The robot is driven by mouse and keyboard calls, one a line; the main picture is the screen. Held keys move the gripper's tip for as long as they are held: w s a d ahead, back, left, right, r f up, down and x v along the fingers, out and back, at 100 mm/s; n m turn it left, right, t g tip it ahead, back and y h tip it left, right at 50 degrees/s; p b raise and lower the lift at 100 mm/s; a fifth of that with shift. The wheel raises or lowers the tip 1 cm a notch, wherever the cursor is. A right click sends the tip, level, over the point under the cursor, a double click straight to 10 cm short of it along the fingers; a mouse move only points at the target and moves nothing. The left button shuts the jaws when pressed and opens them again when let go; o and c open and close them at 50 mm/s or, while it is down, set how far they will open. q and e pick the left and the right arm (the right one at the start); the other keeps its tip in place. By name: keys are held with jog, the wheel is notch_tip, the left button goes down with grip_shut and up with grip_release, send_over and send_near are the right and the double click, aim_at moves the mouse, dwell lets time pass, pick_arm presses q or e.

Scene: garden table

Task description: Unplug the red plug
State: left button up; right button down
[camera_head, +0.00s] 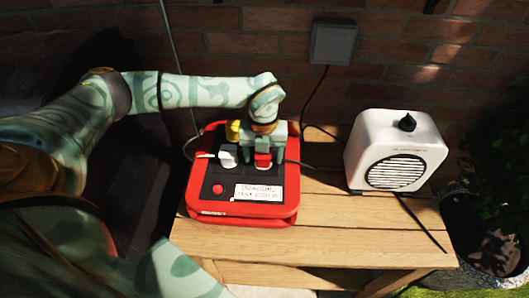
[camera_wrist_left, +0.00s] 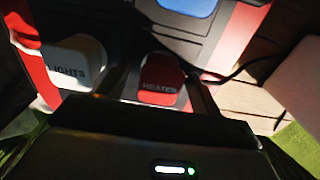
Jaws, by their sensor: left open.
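The red plug (camera_head: 263,160) sits on the black top of a red power box (camera_head: 284,212) on the wooden table. It also shows in the left wrist view (camera_wrist_left: 160,80), where it reads "HEATER". My left gripper (camera_head: 265,150) is over it from behind and above, open, with one finger on each side of the plug. In the left wrist view the fingers (camera_wrist_left: 164,88) flank the plug; whether they touch it I cannot tell. A white plug (camera_head: 228,156), marked "LIGHTS" in the left wrist view (camera_wrist_left: 75,62), stands just left. My right gripper is out of view.
A yellow plug (camera_head: 233,130) is behind the white one; a blue thing (camera_wrist_left: 185,5) shows in the wrist view. A red button (camera_head: 217,189) and a label (camera_head: 257,193) are at the box's front. A white heater (camera_head: 395,152) stands right. Cables run behind. Brick wall behind.

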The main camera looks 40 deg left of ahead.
pick_arm(q)
jog(key=shift+p, duration=0.35)
dwell(0.4)
jog(key=c, duration=1.4)
jog(key=shift+r+p, duration=2.85)
jog(key=shift+r, duration=0.2)
